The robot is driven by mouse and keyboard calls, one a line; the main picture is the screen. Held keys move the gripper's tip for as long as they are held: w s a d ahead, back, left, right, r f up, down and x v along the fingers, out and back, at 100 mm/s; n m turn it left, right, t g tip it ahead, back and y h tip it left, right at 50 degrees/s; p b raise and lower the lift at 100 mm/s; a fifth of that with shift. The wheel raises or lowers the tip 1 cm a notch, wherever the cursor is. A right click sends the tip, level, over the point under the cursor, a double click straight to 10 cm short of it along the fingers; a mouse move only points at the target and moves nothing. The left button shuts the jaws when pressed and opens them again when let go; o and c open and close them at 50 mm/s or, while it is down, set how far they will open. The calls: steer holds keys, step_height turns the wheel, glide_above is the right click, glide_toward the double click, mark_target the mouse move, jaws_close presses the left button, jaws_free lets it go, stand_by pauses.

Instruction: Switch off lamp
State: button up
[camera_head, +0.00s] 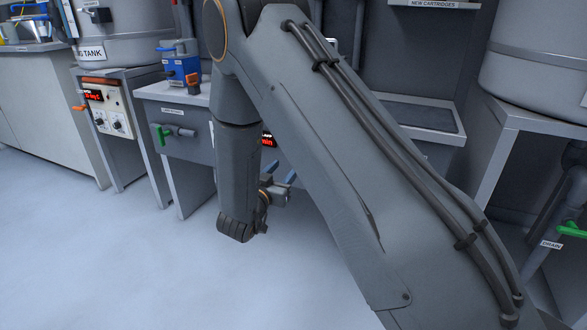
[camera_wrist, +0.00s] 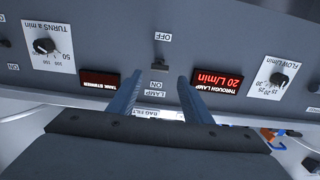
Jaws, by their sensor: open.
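In the wrist view, where lettering appears upside down, a small dark lamp switch (camera_wrist: 159,67) sits on a grey panel. An OFF label (camera_wrist: 162,37) is above it in the picture, an ON label (camera_wrist: 158,84) below it, then a LAMP label (camera_wrist: 155,93). I cannot tell which way the switch is set. My gripper (camera_wrist: 160,78) is open and empty, its blue fingers on either side of the switch in the picture. Contact cannot be made out. In the head view my gripper (camera_head: 280,176) is low beside the bench, and my arm hides most of the panel.
The panel also holds a TURNS knob (camera_wrist: 45,46), a dark display (camera_wrist: 99,80), a lit 20 L/min display (camera_wrist: 216,84) and a FLOW knob (camera_wrist: 279,79). In the head view, a green-handled valve (camera_head: 165,133) juts out left of my arm. The floor in front is clear.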

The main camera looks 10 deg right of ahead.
steer(key=shift+b+x, duration=1.05)
steer(key=shift+x, duration=2.8)
steer(key=c, duration=1.1)
steer(key=shift+o, duration=0.2)
steer(key=shift+d+f+t+h+b, duration=0.1)
steer(key=shift+f+t+h+b, duration=0.7)
steer(key=shift+t+h+b, duration=0.25)
steer(key=shift+w+d+f+t+h+b, duration=0.1)
steer(key=shift+f+t+h+b, duration=0.15)
steer(key=shift+t+h+b, duration=0.55)
steer(key=shift+t+y, duration=0.25)
steer(key=o, duration=1.1)
steer(key=shift+c, duration=0.2)
